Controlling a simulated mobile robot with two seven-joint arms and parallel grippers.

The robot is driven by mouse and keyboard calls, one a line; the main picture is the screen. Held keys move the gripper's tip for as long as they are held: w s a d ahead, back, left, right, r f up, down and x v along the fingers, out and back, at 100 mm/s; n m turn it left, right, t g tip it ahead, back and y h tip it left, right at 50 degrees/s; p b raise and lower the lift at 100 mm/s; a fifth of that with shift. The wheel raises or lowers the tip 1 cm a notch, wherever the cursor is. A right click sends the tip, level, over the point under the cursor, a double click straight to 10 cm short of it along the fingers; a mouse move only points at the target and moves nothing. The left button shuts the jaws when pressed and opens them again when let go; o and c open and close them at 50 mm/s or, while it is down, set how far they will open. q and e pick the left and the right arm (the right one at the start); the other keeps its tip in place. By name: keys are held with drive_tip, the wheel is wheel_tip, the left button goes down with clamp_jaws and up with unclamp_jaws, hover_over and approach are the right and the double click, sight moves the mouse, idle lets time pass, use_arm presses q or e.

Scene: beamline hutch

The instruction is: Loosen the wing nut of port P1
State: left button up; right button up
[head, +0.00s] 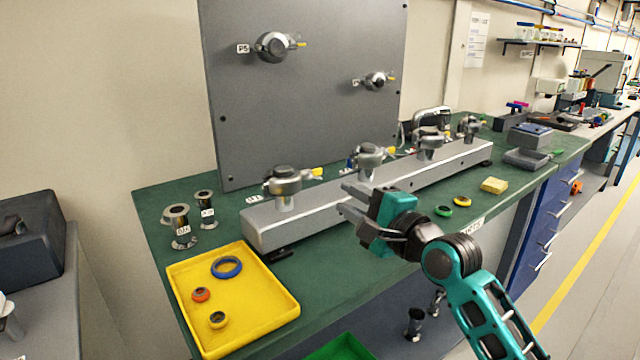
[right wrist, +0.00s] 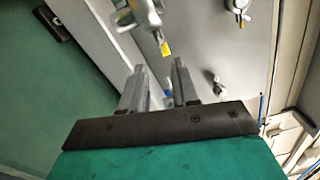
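A grey manifold bar (head: 262,228) on the green bench carries several metal clamped ports. The nearest port clamp (head: 283,180) has a yellow wing nut (head: 316,172) on its right; the small label (head: 253,199) beside it is too blurred to read surely. The second clamp (head: 368,157) stands further along. My right gripper (head: 348,200) is open and empty in front of the bar, apart from the clamps. In the right wrist view, a clamp (right wrist: 142,14) and its yellow wing nut (right wrist: 165,48) lie beyond the open fingers. My left gripper is not in view.
A grey panel (head: 300,100) with more clamps stands behind. Green and yellow rings and a yellow sponge (head: 494,185) lie to the right of my gripper.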

sight(316, 179)
drive_tip(key=b+x, duration=0.1)
drive_tip(key=x, duration=0.8)
clamp_jaws()
idle(0.4)
